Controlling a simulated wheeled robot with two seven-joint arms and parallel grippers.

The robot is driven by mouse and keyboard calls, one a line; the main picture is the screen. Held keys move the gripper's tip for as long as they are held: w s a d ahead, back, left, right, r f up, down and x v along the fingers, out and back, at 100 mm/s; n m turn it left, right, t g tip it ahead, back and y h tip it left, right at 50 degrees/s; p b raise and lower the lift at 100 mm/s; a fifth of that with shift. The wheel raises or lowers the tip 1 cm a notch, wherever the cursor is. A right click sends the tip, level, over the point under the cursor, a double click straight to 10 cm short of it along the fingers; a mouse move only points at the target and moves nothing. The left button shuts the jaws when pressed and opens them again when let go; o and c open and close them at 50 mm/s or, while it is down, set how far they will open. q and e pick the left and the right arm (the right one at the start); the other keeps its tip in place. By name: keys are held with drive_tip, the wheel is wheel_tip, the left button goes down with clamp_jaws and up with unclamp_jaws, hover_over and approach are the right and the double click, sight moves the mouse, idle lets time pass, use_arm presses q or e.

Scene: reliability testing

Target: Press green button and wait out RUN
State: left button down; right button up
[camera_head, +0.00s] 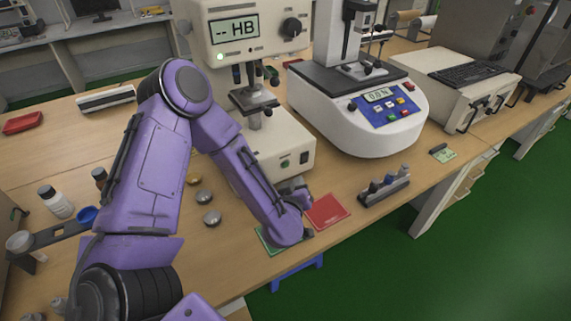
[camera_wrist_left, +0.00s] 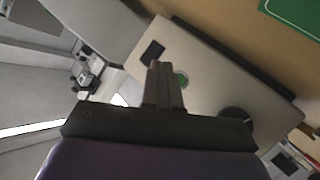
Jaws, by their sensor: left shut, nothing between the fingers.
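The hardness tester (camera_head: 222,42) stands at the middle back of the bench; its display (camera_head: 235,30) reads "-- HB". My left gripper (camera_head: 294,186) is low in front of the base, partly hidden by my wrist. In the left wrist view its shut, empty fingers (camera_wrist_left: 158,66) point at the base front, just beside the green button. I cannot tell whether they touch the panel. My right gripper is not in view.
A black switch (camera_head: 304,157) sits beside the button. A red mat (camera_head: 327,211) and a green mat (camera_head: 266,241) lie in front. A dark rack (camera_head: 384,191) stands to the right, near a white instrument (camera_head: 370,141). Metal discs (camera_head: 211,217) lie left of my forearm.

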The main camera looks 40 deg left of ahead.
sight(286, 165)
use_arm(q)
drive_tip(key=shift+w+a+p, duration=0.15)
drive_tip(key=shift+w+a, duration=0.1)
drive_tip(key=shift+a, duration=0.35)
drive_tip(key=shift+w+a+p, duration=0.15)
drive_tip(key=shift+w+a, duration=0.15)
drive_tip(key=shift+a, duration=0.35)
drive_tip(key=shift+w+a+p, duration=0.15)
drive_tip(key=shift+w+a, duration=0.1)
drive_tip(key=shift+a, duration=0.35)
idle(0.4)
drive_tip(key=shift+w, duration=0.1)
drive_tip(key=shift+w+a, duration=0.1)
drive_tip(key=shift+a, duration=0.3)
drive_tip(key=shift+w+a+p, duration=0.15)
drive_tip(key=shift+a+p, duration=0.15)
drive_tip(key=shift+a, duration=0.05)
idle(0.6)
drive_tip(key=shift+s+d, duration=0.3)
drive_tip(key=shift+d, duration=0.45)
